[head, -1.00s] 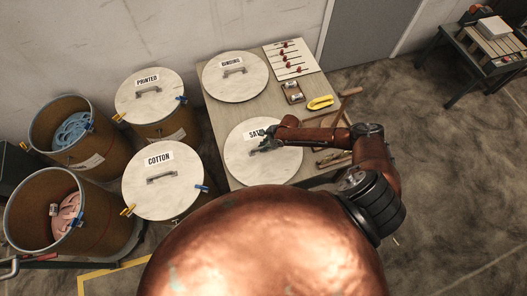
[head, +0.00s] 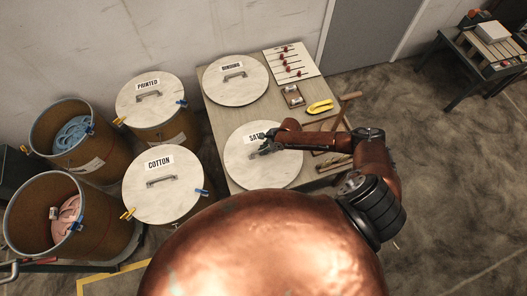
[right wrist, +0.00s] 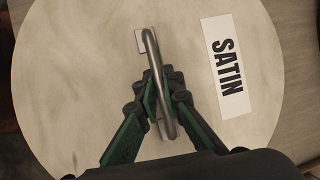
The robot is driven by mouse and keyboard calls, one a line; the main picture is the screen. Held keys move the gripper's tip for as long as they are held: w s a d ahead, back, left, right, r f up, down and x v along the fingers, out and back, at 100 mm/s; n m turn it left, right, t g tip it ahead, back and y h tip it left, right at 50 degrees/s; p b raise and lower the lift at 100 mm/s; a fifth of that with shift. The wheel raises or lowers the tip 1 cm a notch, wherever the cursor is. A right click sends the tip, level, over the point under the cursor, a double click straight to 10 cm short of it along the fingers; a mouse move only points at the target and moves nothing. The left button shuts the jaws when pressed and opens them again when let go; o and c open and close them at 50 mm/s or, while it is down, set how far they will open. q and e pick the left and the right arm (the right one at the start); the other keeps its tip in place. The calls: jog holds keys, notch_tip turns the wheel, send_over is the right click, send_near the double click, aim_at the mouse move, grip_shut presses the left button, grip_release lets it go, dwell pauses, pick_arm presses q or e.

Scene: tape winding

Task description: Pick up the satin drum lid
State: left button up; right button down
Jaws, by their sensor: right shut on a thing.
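The satin drum lid (head: 247,172) is a round pale disc lying on the table, its label partly covered by my right arm in the head view. In the right wrist view the lid (right wrist: 70,70) fills most of the picture, with its SATIN label (right wrist: 225,68) to the right of a grey metal handle (right wrist: 152,65). My right gripper (right wrist: 163,100) is shut on the handle, one finger on each side of it. In the head view the right gripper (head: 262,149) is small over the lid's middle. My left gripper is not in view.
The BINDING lid (head: 228,88) lies farther back on the table (head: 214,122). Drums with PRINTED (head: 140,110) and COTTON (head: 150,199) lids stand to the left, beside two open drums (head: 35,130). A yellow object (head: 320,107) and a board with red items (head: 290,50) lie at the table's right.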

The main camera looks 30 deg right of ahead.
jog(key=s+a+r+p, duration=0.5)
jog(key=s+a+r, duration=0.4)
jog(key=r, duration=0.3)
jog(key=shift+a, duration=0.7)
jog(key=shift+r, duration=0.2)
